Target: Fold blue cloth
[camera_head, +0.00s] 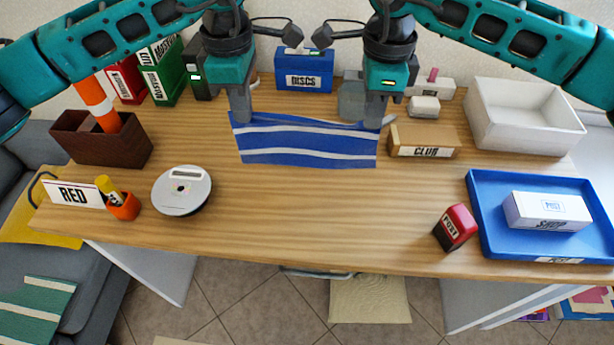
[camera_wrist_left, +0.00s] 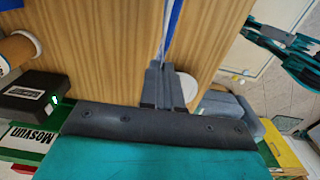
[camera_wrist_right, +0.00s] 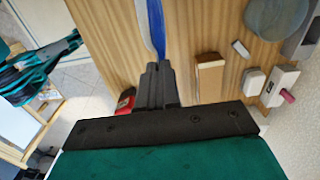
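The blue cloth (camera_head: 308,142) with white stripes is at the middle back of the table, stretched between my two grippers. Its upper edge runs from one gripper to the other, and its face hangs or slopes toward the front. My left gripper (camera_head: 243,116) is shut on its upper left corner; in the left wrist view the cloth (camera_wrist_left: 172,28) leads away from the closed fingers. My right gripper (camera_head: 374,120) is shut on its upper right corner; in the right wrist view the cloth (camera_wrist_right: 157,30) runs from the closed fingers. Whether its lower edge touches the table I cannot tell.
A CLUB box (camera_head: 424,141) stands close to the right of the cloth. A DISCS box (camera_head: 304,72) is behind it. A white disc device (camera_head: 182,190), a red POST block (camera_head: 455,228) and a blue tray (camera_head: 484,215) lie further out. The table front centre is clear.

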